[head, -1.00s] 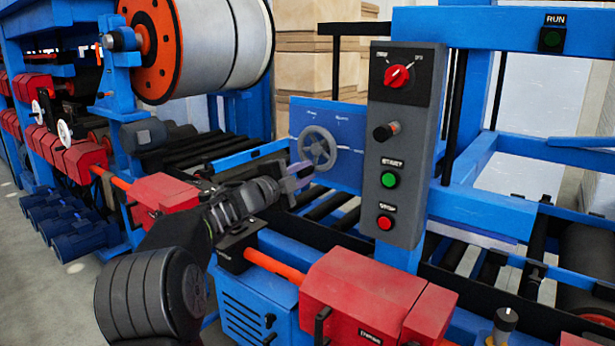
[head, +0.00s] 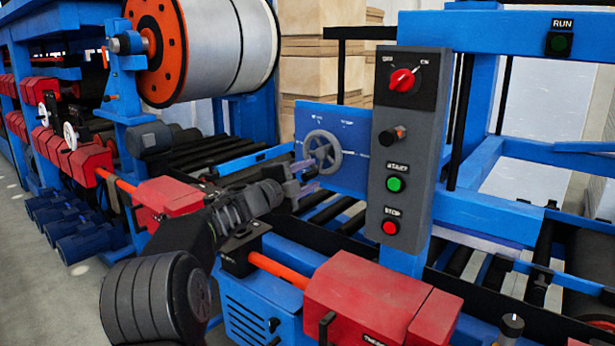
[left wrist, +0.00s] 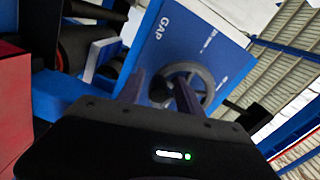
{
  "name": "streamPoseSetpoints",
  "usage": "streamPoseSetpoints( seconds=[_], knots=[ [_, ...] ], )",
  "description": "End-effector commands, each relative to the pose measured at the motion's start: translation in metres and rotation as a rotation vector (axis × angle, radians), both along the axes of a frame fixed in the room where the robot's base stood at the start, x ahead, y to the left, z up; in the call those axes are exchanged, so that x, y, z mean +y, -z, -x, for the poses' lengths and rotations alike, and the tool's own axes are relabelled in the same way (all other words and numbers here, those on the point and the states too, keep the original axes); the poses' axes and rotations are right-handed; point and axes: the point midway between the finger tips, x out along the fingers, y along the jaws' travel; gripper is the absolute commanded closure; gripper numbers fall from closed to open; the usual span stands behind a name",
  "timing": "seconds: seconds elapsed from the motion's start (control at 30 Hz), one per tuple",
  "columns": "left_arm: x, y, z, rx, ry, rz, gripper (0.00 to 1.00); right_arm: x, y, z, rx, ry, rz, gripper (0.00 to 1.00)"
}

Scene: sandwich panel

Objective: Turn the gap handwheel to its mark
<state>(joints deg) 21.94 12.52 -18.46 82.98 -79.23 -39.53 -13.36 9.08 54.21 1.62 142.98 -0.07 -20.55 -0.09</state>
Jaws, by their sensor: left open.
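The grey gap handwheel (head: 322,151) is mounted on a blue panel (head: 345,118) behind the grey control post. My left gripper (head: 306,180) is open, close to the lower left of the wheel in the head view. In the left wrist view the wheel (left wrist: 190,84) lies just beyond the two fingers (left wrist: 158,92), which overlap its near side. The blue panel there reads GAP (left wrist: 155,32). I cannot tell whether the fingers touch the rim. The wheel's mark is too small to make out. My right gripper is not in view.
The grey control post (head: 405,150) with a red selector, black knob, green START and red STOP buttons stands just right of the wheel. A red housing (head: 370,300) and orange shaft (head: 277,270) lie below my arm. Black rollers (head: 205,150) run behind.

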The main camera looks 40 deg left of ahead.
Motion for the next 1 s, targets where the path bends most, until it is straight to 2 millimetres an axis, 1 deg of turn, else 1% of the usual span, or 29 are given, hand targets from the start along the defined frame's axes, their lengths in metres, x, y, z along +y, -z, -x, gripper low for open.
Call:
streamPoseSetpoints(
  seconds=[0.17,0.27,0.6,0.7,0.8,1.0],
  knots=[
    [0.0,0.0,0.003,-0.001,0.001,0.0,0.58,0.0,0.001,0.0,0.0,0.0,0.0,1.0],
    [0.0,0.0,0.012,-0.001,-0.001,0.001,0.58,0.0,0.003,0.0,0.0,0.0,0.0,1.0],
    [-0.001,0.0,0.066,-0.001,-0.002,0.0,0.58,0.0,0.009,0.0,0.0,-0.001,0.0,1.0],
    [-0.001,0.0,0.075,-0.001,-0.001,0.0,0.58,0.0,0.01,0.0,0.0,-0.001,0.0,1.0],
    [-0.001,0.001,0.078,0.0,0.0,0.0,0.58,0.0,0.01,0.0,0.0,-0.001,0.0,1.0],
    [-0.001,0.001,0.078,0.0,0.0,0.0,0.58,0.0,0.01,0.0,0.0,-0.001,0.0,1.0]
  ],
)
